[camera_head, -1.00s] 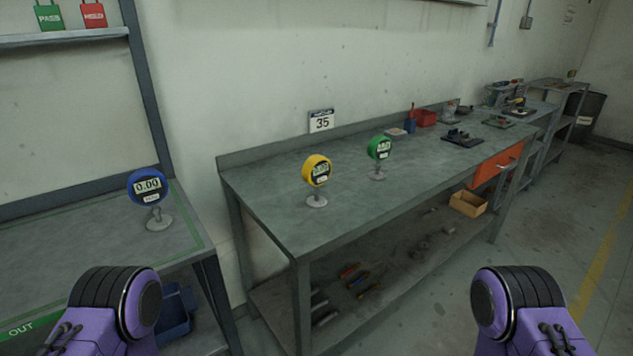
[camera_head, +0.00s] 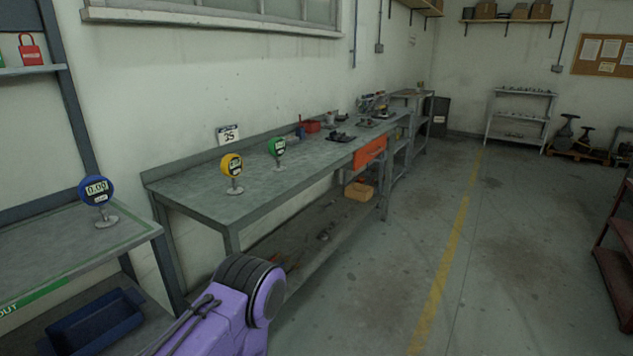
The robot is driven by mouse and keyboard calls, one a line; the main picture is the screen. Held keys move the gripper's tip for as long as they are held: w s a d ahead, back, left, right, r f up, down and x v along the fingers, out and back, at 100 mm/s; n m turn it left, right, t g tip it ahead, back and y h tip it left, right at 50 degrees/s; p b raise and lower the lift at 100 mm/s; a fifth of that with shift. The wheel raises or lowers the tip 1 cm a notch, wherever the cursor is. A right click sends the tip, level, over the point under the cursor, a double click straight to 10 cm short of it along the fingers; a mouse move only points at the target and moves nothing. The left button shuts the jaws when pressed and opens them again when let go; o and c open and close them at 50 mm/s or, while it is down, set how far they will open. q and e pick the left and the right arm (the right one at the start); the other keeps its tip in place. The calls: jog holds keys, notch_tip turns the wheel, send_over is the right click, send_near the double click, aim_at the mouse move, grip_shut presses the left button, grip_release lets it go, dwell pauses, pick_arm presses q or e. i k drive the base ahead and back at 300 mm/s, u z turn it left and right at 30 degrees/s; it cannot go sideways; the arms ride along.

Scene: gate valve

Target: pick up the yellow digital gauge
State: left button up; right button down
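The yellow digital gauge (camera_head: 232,166) stands upright on a small grey stand near the left end of the long grey workbench (camera_head: 190,188). A green gauge (camera_head: 277,147) stands behind it to the right on the same bench. A blue gauge (camera_head: 97,191) stands on a separate table at the left. One of my purple arm links shows at the bottom, well short of the yellow gauge. Neither of my grippers is in the picture.
The left table (camera_head: 60,248) has a green-edged top and a blue bin (camera_head: 95,322) beneath it. An orange drawer (camera_head: 369,152) and a yellow box (camera_head: 359,191) are farther along the workbench. Open floor (camera_head: 500,260) with a yellow line lies to the right.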

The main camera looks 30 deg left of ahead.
aim_at(229, 164)
jog(key=z, duration=0.65)
jog(key=i, duration=1.85)
jog(key=u, duration=1.1)
jog(key=i, duration=0.85)
jog(key=u, duration=0.9)
